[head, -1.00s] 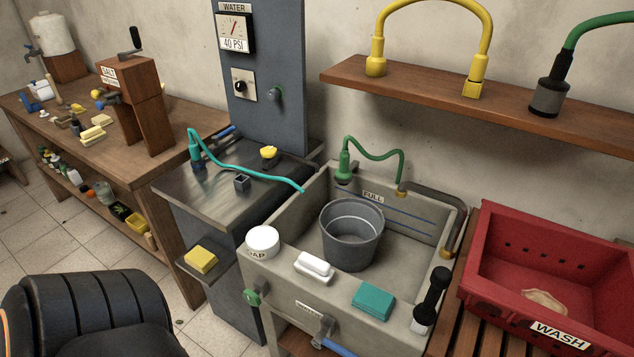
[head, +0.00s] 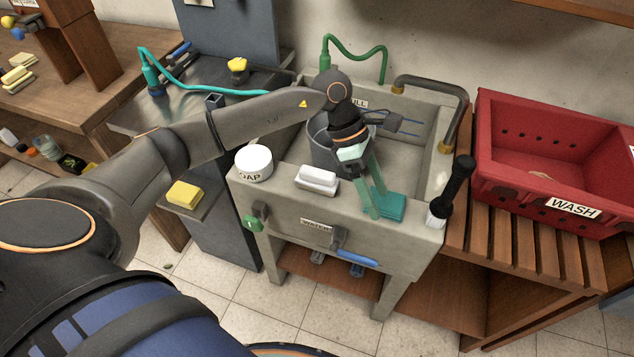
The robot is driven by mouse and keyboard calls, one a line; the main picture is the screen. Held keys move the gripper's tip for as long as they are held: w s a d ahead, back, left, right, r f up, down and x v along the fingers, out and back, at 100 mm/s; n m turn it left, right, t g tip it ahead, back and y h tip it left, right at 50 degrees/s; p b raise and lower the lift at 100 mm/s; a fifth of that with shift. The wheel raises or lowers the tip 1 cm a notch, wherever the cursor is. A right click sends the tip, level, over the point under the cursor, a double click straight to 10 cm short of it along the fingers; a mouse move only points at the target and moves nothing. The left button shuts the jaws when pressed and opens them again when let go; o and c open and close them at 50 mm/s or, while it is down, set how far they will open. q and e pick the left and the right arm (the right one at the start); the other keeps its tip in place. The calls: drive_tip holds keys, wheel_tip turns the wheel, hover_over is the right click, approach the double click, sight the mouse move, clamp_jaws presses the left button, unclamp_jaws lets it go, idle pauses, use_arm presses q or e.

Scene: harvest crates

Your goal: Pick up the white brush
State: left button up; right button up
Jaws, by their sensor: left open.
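The white brush (head: 317,180), a small white block with a rounded top, lies on the front rim of the grey sink (head: 290,207). My left gripper (head: 379,211) points down to the right of the brush, apart from it. Its two pale green fingers are open, with nothing seen held between them. They overlap the teal block (head: 393,205) on the rim in the head view; I cannot tell whether they touch it. My right gripper is not in view.
A white soap tub (head: 254,163) stands left of the brush. A black-handled brush (head: 451,190) stands at the rim's right end. A grey bucket (head: 322,143) in the sink is partly hidden by my left arm. A red crate (head: 485,180) sits right.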

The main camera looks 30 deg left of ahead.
sight(317, 171)
use_arm(q)
drive_tip(key=w+a+r+y, duration=0.1)
drive_tip(key=a+y, duration=0.1)
drive_tip(key=a, duration=0.3)
drive_tip(key=w+a+r+y, duration=0.1)
drive_tip(key=a+y, duration=0.1)
drive_tip(key=a, duration=0.3)
drive_tip(key=w+a+r+t+y, duration=0.1)
drive_tip(key=a+y, duration=0.1)
drive_tip(key=a, duration=0.3)
drive_tip(key=shift+w+r+m+y+b, duration=0.1)
drive_tip(key=shift+w+m+y+b, duration=0.2)
drive_tip(key=shift+w+m+b, duration=0.1)
drive_tip(key=shift+a+f, duration=0.2)
wheel_tip(317, 171, down, 6)
drive_tip(key=shift+f+p, duration=0.1)
drive_tip(key=shift+p, duration=0.25)
drive_tip(key=shift+s+d+f+p, duration=0.1)
drive_tip(key=shift+s+f+p, duration=0.05)
drive_tip(key=shift+f, duration=0.75)
drive_tip(key=shift+s+a+f+p, duration=0.1)
drive_tip(key=shift+s+f+p, duration=0.1)
drive_tip(key=shift+f, duration=0.75)
drive_tip(key=shift+s+d+f+p, duration=0.1)
drive_tip(key=shift+f+p, duration=0.05)
drive_tip(key=shift+f, duration=0.75)
drive_tip(key=shift+c, duration=0.2)
clamp_jaws()
